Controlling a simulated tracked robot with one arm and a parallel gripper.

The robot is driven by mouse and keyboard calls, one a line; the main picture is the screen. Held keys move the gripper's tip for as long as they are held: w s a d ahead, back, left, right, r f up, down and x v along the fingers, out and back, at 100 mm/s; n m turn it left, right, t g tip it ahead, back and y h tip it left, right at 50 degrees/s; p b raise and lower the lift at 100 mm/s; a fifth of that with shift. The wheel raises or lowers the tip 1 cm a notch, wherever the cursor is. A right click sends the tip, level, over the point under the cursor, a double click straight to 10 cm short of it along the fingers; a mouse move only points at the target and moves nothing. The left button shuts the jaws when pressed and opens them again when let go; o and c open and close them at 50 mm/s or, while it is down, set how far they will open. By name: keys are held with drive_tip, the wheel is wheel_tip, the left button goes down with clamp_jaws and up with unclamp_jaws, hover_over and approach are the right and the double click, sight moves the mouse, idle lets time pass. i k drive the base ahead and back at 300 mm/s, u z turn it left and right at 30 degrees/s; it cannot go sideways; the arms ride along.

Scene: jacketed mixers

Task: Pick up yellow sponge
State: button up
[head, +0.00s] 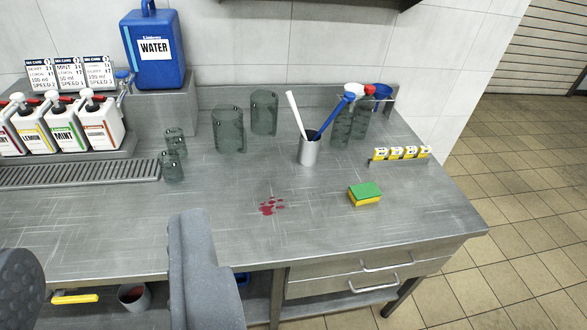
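The yellow sponge (366,199) has a green top layer and lies flat on the steel counter (330,235), right of centre and near the front edge. My gripper (103,238) shows at the lower left as two grey fingers set wide apart. It is open, with nothing between the fingers. The sponge is to the right of the gripper and clear of it.
Red spots (271,206) mark the counter left of the sponge. Drawers (335,276) are below the front edge. The counter around the sponge is clear.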

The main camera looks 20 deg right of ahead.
sight(361, 194)
drive_tip(key=i, duration=1.2)
drive_tip(key=z, duration=0.75)
drive_tip(key=i, duration=0.3)
drive_tip(key=z, duration=0.25)
drive_tip(key=k, duration=0.9)
drive_tip(key=z, duration=0.15)
drive_tip(key=i, duration=0.9)
drive_tip(key=u, duration=0.1)
